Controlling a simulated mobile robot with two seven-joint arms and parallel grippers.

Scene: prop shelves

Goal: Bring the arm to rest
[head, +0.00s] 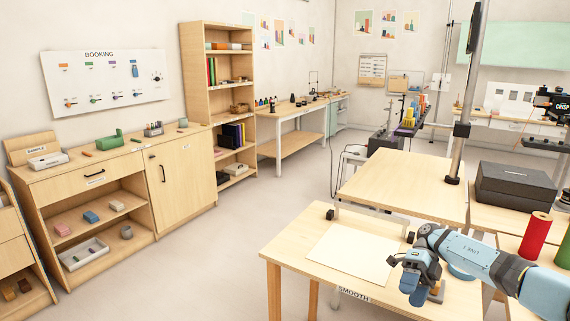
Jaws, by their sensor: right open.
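My right arm (468,254) comes in from the lower right, pale blue with dark joints. It reaches over the right part of a light wooden table marked "SMOOTH" (283,248). My right gripper (411,288) is at the end of this arm, above the table's front right area. It is open, and I see nothing held in it. A pale flat sheet (350,254) lies on the table to the left of the gripper. My left gripper is not in view.
A small black block (330,214) sits at the table's back edge. Behind stands a higher wooden table (400,185) with a metal pole (464,130). A dark box (515,187) and a red roll (535,236) stand to the right. Open floor (220,265) lies to the left.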

